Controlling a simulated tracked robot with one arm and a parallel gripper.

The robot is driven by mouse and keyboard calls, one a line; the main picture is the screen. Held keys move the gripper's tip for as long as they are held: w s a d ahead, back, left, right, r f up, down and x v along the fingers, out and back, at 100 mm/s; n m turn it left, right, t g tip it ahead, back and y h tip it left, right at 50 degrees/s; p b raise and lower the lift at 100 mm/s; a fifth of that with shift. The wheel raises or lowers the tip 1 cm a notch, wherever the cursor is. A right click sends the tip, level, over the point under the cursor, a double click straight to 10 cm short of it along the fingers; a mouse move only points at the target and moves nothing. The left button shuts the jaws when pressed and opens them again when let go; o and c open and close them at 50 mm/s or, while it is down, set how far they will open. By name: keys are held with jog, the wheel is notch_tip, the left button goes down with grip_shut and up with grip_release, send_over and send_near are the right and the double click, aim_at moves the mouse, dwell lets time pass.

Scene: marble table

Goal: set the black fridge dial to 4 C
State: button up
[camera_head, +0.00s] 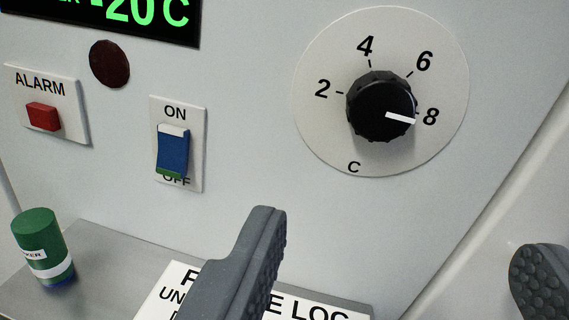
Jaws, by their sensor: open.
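The black fridge dial (378,108) sits on a round white scale plate (327,140) on the upright panel, at the upper right. The plate is marked 2, 4, 6, 8 and C. The dial's white pointer line is at the 8 mark, on the dial's right side. My gripper (400,250) is open and empty. Its left finger is at the bottom middle and its right finger at the bottom right edge. Both fingers appear below the dial in the picture, and neither touches it.
Left of the dial are a blue ON/OFF rocker switch (172,150), a red ALARM button (43,117), a dark round disc (110,64) and a green-lettered display (130,15). A green cylinder (40,240) stands on a grey ledge (100,265) beside a partly hidden printed sheet (180,285).

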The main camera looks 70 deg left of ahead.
aim_at(378, 119)
jog(key=b+x, duration=0.1)
jog(key=x, duration=1.1)
jog(key=shift+d+f, duration=0.1)
jog(key=shift+x, duration=0.9)
